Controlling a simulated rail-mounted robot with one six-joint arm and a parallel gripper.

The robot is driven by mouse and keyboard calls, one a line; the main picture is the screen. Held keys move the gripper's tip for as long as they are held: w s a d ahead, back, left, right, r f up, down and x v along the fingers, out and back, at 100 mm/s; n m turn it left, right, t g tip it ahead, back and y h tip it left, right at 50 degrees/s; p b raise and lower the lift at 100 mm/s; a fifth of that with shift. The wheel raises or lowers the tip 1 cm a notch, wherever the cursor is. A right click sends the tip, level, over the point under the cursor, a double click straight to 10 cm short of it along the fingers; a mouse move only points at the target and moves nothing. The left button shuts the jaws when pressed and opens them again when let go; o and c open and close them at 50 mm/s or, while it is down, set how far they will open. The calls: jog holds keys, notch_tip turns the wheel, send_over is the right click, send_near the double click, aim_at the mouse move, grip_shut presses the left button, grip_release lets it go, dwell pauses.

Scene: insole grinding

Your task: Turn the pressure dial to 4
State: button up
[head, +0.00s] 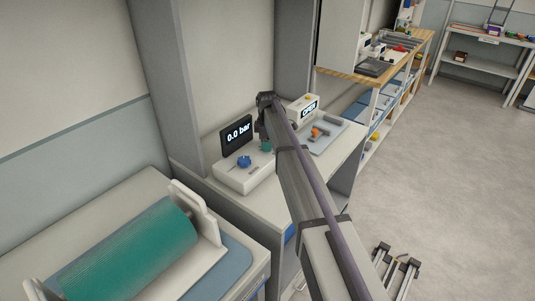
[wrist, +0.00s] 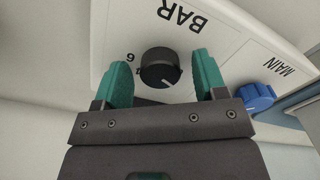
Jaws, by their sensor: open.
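The pressure dial (wrist: 160,70) is a black round knob on a white panel, under the letters BAR. A printed 6 is at its left, and a white pointer line shows on its face. My gripper (wrist: 160,62) is open, with one green finger on each side of the dial. I cannot tell whether the fingers touch it. In the head view my gripper (head: 265,146) is over the white control box (head: 240,178) and hides the dial. The display (head: 237,136) on the box reads 0.0 bar.
A blue knob (wrist: 257,97) marked MAIN is beside the dial on the same panel. A white device with a small display (head: 309,108) and a tray (head: 330,135) stand at the right. A green roller (head: 130,255) is in the left foreground.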

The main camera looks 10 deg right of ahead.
jog(key=shift+f, duration=0.15)
jog(key=c, duration=0.9)
jog(key=shift+m, duration=0.3)
jog(key=m, duration=0.3)
jog(key=shift+m, duration=0.3)
jog(key=m, duration=0.4)
jog(key=shift+m, duration=0.3)
jog(key=m, duration=0.4)
jog(key=shift+m, duration=2.5)
